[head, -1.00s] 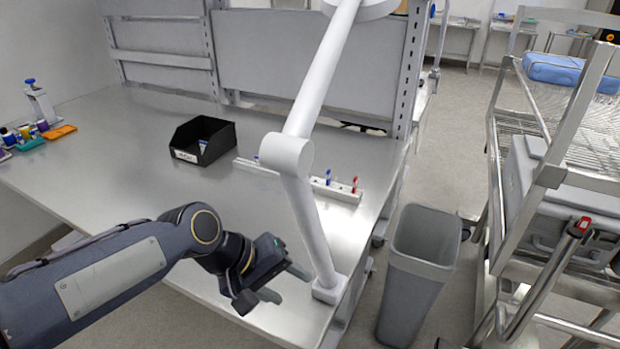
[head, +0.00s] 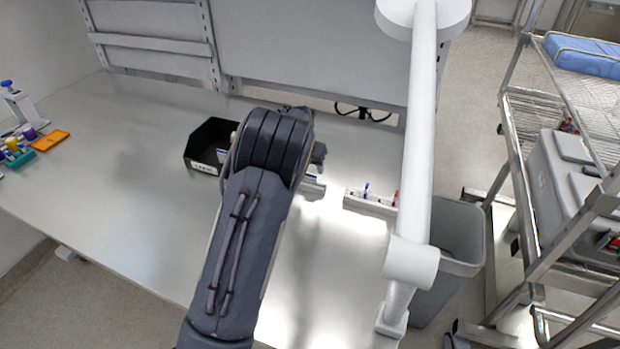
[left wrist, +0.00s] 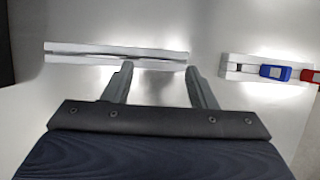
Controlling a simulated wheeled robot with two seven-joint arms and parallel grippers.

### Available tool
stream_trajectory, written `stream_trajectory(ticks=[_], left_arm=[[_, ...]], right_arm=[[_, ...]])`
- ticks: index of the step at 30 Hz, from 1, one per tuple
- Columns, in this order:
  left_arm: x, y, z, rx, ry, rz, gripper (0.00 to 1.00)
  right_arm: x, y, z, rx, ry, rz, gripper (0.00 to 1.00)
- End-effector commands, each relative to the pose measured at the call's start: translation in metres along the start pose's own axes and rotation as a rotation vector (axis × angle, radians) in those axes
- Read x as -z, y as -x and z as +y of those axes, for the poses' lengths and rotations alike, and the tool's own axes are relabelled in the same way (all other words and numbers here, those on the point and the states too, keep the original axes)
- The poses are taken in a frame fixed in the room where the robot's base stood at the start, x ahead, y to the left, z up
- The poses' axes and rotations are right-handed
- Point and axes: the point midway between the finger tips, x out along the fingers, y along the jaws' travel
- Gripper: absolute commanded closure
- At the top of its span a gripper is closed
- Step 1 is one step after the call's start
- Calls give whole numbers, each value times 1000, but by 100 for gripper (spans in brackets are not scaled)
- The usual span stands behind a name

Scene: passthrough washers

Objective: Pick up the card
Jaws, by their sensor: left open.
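I cannot make out a card for certain in either view. In the left wrist view a white slotted strip (left wrist: 85,55) lies just ahead of my left gripper (left wrist: 160,72), with a thin grey line along it that may be an edge-on sheet. The two fingers are apart, with nothing between them; their tips reach the strip's near edge in the picture, and I cannot tell whether they touch it. In the head view my left arm reaches over the bench and hides most of the gripper and part of the strip (head: 313,186). My right gripper is not in view.
A second white strip (head: 368,203) holds a blue and a red item. A black bin (head: 205,140) stands left of my arm on the steel bench (head: 120,190). A white jointed lamp arm (head: 420,130) stands at the right, near a grey waste bin (head: 455,235) and wire cart.

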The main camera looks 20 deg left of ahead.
Motion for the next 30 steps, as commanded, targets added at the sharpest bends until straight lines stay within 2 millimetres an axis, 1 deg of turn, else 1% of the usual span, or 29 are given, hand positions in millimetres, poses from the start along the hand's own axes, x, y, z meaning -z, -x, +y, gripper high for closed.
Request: stream_trajectory(ticks=[8,9,12,15,21,28,29,30], left_arm=[[4,-36,4,1,0,6,48],[4,-42,4,1,-1,4,48],[4,-54,4,1,-2,3,48],[4,-59,4,2,-2,1,48],[4,-59,4,2,-2,1,48],[4,-59,4,2,-3,1,78],[4,-59,4,2,-3,1,81],[4,-59,4,2,-3,1,81]], right_arm=[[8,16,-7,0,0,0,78],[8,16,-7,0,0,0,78],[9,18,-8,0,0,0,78],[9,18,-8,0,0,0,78],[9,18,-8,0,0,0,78],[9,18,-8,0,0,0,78],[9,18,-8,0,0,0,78],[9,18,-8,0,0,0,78]])
